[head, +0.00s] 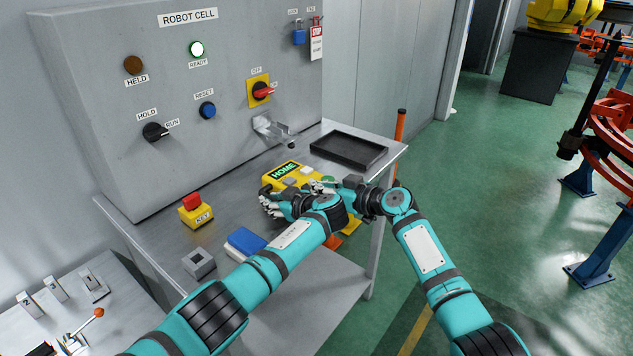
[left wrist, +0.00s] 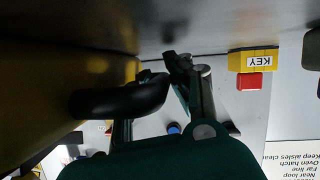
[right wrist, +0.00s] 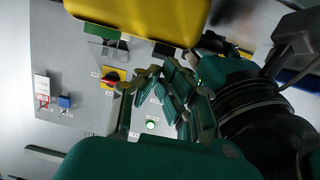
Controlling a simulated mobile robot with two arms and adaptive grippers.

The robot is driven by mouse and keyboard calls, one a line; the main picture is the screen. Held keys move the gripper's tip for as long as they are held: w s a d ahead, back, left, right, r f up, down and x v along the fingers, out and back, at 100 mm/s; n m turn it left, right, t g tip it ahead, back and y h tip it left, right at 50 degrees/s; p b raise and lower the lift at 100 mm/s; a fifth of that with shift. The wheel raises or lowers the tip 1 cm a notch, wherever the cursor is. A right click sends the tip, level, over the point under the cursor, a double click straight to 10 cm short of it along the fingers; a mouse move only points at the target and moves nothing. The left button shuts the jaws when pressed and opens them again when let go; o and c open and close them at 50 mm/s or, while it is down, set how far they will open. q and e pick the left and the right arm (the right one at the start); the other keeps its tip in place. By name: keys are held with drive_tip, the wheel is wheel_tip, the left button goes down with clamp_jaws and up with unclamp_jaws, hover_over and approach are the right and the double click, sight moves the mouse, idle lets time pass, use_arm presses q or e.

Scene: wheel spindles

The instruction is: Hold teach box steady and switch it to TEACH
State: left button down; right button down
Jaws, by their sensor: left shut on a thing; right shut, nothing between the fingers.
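The yellow teach box (head: 272,180) is on the metal bench, its display reading HOME. It fills the left of the left wrist view (left wrist: 45,95) and the top of the right wrist view (right wrist: 145,15). My left gripper (head: 268,203) is at the box's near left side. In the left wrist view its fingers (left wrist: 165,72) are closed by a black curved handle (left wrist: 125,97) on the box. My right gripper (head: 320,187) is shut and empty at the box's right side, its fingers (right wrist: 165,80) just below the box in its wrist view. The mode switch cannot be made out.
A yellow KEY box (head: 196,214) with a red button, a grey block (head: 198,263) and a blue-and-white item (head: 245,242) share the bench. A black tray (head: 348,150) lies behind right. The ROBOT CELL panel (head: 225,95) rises behind, with a metal bracket (head: 272,130).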

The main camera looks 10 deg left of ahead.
drive_tip(key=shift+a+r, duration=0.1)
drive_tip(key=shift+r, duration=0.45)
drive_tip(key=r, duration=0.3)
drive_tip(key=shift+w+a+r, duration=0.1)
drive_tip(key=shift+w+a, duration=0.1)
drive_tip(key=s+d+f, duration=0.2)
drive_tip(key=s+d, duration=0.3)
drive_tip(key=d, duration=0.3)
drive_tip(key=shift+s, duration=0.2)
drive_tip(key=shift+d, duration=0.1)
use_arm(q)
drive_tip(key=c, duration=1.1)
unclamp_jaws()
drive_tip(key=shift+c, duration=0.2)
